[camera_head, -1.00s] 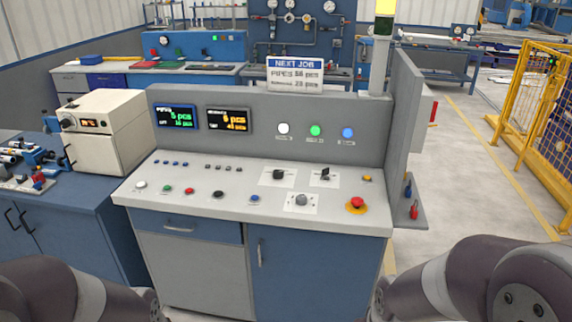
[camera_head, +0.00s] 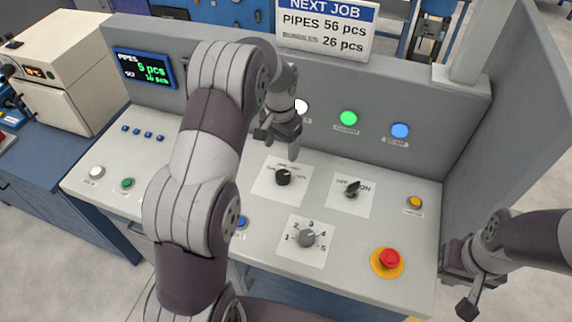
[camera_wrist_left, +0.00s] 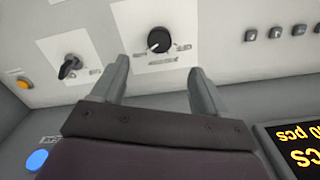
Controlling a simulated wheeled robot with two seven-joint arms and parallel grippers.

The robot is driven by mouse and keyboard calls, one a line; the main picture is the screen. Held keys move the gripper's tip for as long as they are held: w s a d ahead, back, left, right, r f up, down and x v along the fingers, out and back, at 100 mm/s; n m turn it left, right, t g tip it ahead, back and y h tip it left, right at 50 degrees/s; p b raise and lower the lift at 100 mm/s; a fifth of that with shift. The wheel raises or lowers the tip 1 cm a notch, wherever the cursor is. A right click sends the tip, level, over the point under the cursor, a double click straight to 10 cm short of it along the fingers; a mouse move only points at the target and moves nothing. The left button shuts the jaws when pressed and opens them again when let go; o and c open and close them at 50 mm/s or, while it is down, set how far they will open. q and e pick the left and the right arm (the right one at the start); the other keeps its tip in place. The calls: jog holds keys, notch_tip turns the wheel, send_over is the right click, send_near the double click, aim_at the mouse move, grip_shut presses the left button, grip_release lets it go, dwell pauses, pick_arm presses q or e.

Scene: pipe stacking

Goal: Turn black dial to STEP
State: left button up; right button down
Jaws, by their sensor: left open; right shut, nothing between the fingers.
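The black dial (camera_head: 283,179) sits on a white label plate on the sloped console top. In the left wrist view the black dial (camera_wrist_left: 158,41) shows a white mark at its lower left; its label words are too small to read. My left gripper (camera_head: 279,146) is just above and behind the dial in the head view, apart from it. In the left wrist view my left gripper (camera_wrist_left: 158,68) has two spread fingers with nothing between them, with the dial just beyond the gap. My right gripper (camera_head: 461,287) is shut and empty at the console's right side.
Beside the dial is an OFF/ON switch (camera_head: 352,188). In front is a grey numbered dial (camera_head: 307,238), with a red emergency button (camera_head: 389,259) to the right. The upright panel with white, green (camera_head: 349,118) and blue (camera_head: 400,131) lights stands close behind my left gripper.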

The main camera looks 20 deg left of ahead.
pick_arm(q)
jog(key=p, duration=0.2)
send_over(283, 175)
jog(key=f, duration=0.6)
jog(key=shift+s+f, duration=0.1)
jog(key=shift+s, duration=0.15)
jog(key=f, duration=0.2)
jog(key=f+p, duration=0.1)
jog(key=f, duration=0.2)
jog(key=shift+w+a+f, duration=0.15)
jog(key=shift+w+f, duration=0.15)
jog(key=shift+w, duration=0.1)
jog(key=shift+s+f, duration=0.15)
jog(key=shift+c, duration=0.3)
jog(key=c, duration=1)
